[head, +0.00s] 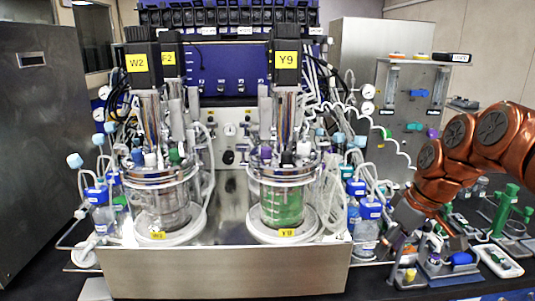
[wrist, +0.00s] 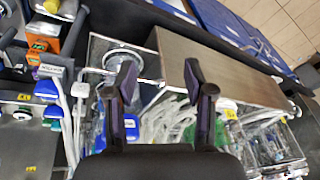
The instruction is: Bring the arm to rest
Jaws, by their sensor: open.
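My copper-coloured arm (head: 470,145) reaches in from the right edge in the head view and bends down beside the right bioreactor. My gripper (wrist: 160,78) is open in the wrist view, its two dark fingers apart with nothing held between them. In the head view the gripper end is low at the right, close to blue-capped bottles, and its fingertips are hard to make out. The left bioreactor (head: 160,205), labelled W2, looks clear. The right bioreactor (head: 282,208), labelled Y9, holds green contents. Both stand on a steel base (head: 225,272).
Blue-capped bottles (head: 370,212) and tubing crowd the space left of my gripper. Small racks and a white tray (head: 498,261) lie on the dark bench at the right. A steel cabinet (head: 40,150) stands at the left. Flow meters (head: 412,100) stand behind the arm.

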